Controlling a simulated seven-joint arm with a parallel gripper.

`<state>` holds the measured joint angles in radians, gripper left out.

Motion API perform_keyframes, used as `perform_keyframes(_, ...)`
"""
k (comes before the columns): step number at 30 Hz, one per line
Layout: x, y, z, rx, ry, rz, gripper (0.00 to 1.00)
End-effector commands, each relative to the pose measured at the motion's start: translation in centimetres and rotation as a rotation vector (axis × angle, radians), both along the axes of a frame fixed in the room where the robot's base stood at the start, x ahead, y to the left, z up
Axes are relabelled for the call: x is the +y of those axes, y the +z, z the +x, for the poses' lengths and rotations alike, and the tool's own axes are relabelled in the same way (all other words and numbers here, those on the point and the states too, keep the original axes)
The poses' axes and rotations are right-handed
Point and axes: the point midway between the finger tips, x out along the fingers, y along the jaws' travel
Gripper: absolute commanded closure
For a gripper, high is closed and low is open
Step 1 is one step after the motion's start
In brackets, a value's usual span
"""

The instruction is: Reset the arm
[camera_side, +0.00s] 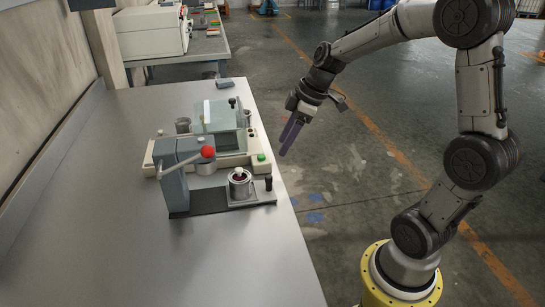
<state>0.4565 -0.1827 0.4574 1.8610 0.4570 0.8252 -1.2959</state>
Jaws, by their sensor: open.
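My gripper (287,148) hangs over the floor just off the right edge of the metal table, pointing down and to the left. Its purple fingers are open, and nothing shows between them. It is apart from the machine on the table. The arm reaches up and over from a yellow base at the lower right.
On the metal table (90,220) stands a grey and cream machine (180,180) with a red-knobbed lever (207,152). A small dark block (224,83) lies behind. The table's front is clear.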

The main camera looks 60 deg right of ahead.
Motion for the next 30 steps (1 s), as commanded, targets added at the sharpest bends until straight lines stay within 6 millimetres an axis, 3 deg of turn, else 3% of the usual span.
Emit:
perform_keyframes(2, 2.2, 2.6, 0.1, -0.060, 0.061, -0.031, 0.43)
perform_keyframes(5, 5.9, 5.9, -2.1, -0.128, 0.151, -0.086, 0.43)
perform_keyframes(9, 9.9, 8.6, -8.2, -0.174, 0.118, -0.109, 0.43)
perform_keyframes(11, 10.7, 8.9, -10.8, -0.179, 0.062, -0.103, 0.43)
perform_keyframes(15, 10.9, 8.1, -15.3, -0.176, -0.115, -0.070, 0.43)
perform_keyframes(18, 10.2, 6.9, -17.3, -0.152, -0.262, -0.039, 0.43)
perform_keyframes(24, 9.1, 5.4, -18.5, -0.091, -0.492, 0.010, 0.43)
perform_keyframes(30, 9.1, 5.4, -18.5, -0.082, -0.556, 0.039, 0.43)
